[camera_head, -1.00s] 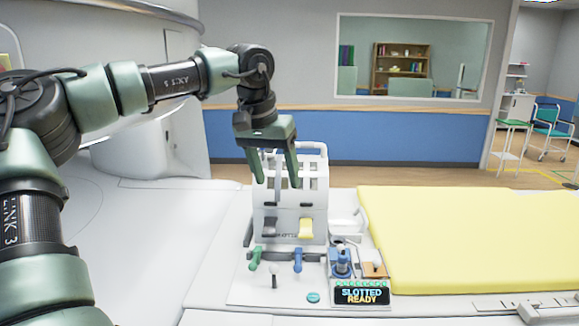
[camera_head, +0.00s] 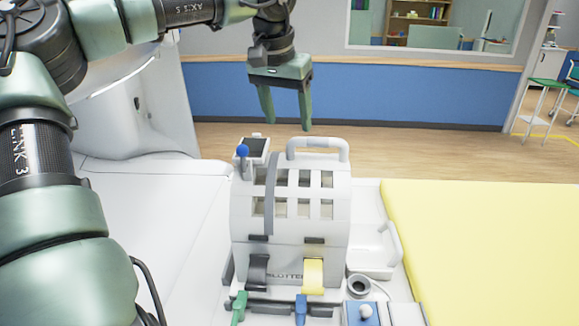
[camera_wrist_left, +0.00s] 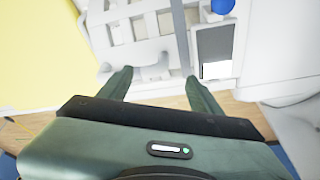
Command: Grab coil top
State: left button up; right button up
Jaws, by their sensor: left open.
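The white coil top (camera_head: 291,205) is a slotted, curved shell seated upright on its base in the middle of the head view. It has a grey strap over its left part and a light grey handle (camera_head: 318,146) on its upper edge. My left gripper (camera_head: 287,122) is open and empty, pointing down. In the head view its fingertips show just above and left of the handle, without visible contact. In the left wrist view the coil top (camera_wrist_left: 140,25) lies beyond the two spread fingers (camera_wrist_left: 155,82). My right gripper is not in view.
A small screen with a blue knob (camera_head: 243,151) stands at the coil's upper left. Green (camera_head: 239,306) and blue levers sit below. A yellow pad (camera_head: 490,245) lies right.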

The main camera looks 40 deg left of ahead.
aim_at(294, 145)
pick_arm(q)
notch_tip(294, 145, down, 3)
jog(key=shift+w+d+r+p, duration=0.1)
jog(key=shift+d+r+p, duration=0.1)
jog(key=shift+p, duration=0.2)
jog(key=p+x, duration=0.1)
jog(key=x, duration=0.3)
jog(key=shift+w, duration=0.2)
jog(key=shift+w+a+f, duration=0.15)
jog(key=shift+f, duration=0.3)
jog(key=shift+r, duration=0.1)
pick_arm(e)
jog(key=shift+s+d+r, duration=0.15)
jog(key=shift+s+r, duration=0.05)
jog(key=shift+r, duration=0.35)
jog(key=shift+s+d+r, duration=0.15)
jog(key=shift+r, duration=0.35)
